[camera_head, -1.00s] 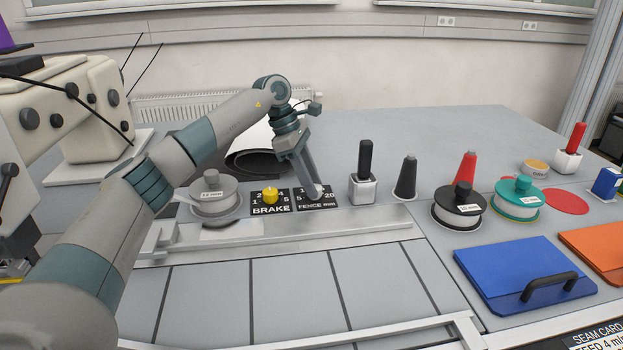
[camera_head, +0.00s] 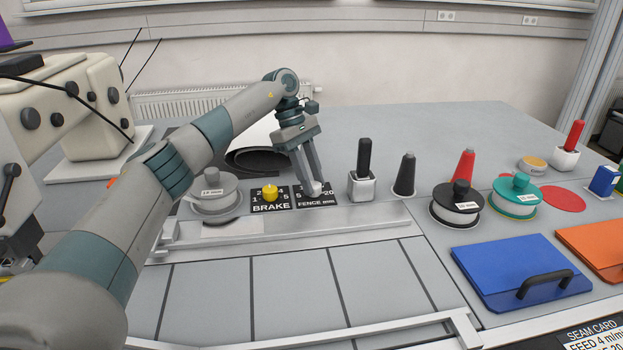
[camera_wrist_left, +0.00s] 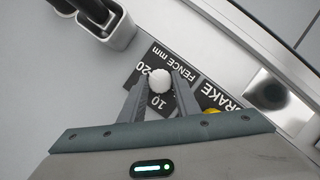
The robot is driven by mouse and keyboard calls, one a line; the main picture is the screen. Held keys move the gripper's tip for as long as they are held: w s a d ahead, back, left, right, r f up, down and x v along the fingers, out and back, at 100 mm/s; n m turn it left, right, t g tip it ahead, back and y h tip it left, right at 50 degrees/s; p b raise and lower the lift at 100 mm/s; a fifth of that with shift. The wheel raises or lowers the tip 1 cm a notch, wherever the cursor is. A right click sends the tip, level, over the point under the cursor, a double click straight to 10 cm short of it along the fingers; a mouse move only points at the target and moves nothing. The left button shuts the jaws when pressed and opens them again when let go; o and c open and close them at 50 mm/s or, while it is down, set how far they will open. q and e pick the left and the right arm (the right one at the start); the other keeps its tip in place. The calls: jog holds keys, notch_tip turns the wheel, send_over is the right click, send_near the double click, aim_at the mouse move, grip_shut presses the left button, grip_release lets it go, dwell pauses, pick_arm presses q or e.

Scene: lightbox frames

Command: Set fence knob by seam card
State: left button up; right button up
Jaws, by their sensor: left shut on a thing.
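The white fence knob (camera_wrist_left: 160,89) sits on the black plate marked FENCE mm (camera_head: 316,201). My left gripper (camera_head: 314,190) reaches down over this plate and is shut on the knob. In the left wrist view the two fingers of the left gripper (camera_wrist_left: 159,95) lie on either side of the white knob, with the figures 10 and 20 readable beside it. The knob's pointer direction cannot be told. The seam card (camera_head: 595,335) is at the bottom right, cut off by the frame edge; its FEED line and part of a line below show. My right gripper is not in view.
The yellow brake knob (camera_head: 270,192) stands just left of the fence plate. A black-handled tool in a white holder (camera_head: 361,187) stands close to its right. A metal rail (camera_head: 290,232) runs in front. Spools, cones and a blue folder (camera_head: 505,270) are further right.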

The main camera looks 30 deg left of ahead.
pick_arm(q)
jog(key=o, duration=1)
jog(key=shift+r, duration=0.1)
jog(key=shift+w+a+r, duration=0.1)
jog(key=shift+a+r, duration=0.15)
jog(key=shift+r, duration=0.25)
jog(key=shift+v, duration=8.05)
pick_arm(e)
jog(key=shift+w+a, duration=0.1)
pick_arm(q)
jog(key=shift+d, duration=0.1)
